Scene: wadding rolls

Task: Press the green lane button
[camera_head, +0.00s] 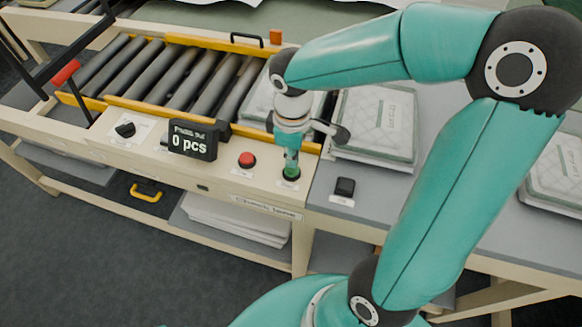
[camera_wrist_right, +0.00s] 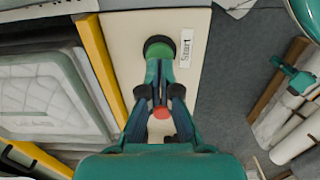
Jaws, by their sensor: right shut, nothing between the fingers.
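The green lane button (camera_head: 291,174) sits in a dark round collar at the right end of the cream control panel (camera_head: 221,180). My right gripper (camera_head: 291,164) points down right over it, shut and empty. In the right wrist view the fingertips (camera_wrist_right: 159,68) reach the green button (camera_wrist_right: 158,48), whose collar shows beyond them beside a "Start" label (camera_wrist_right: 186,48). The tips cover part of the button. I cannot tell whether they touch it or whether it is pushed in. My left gripper is not in the head view.
A red button (camera_head: 247,160), a counter display (camera_head: 193,140) reading "0 pcs" and a black knob (camera_head: 125,129) share the panel. A black switch (camera_head: 345,187) is to the right. Rollers (camera_head: 160,75) and packed wadding (camera_head: 375,122) lie behind.

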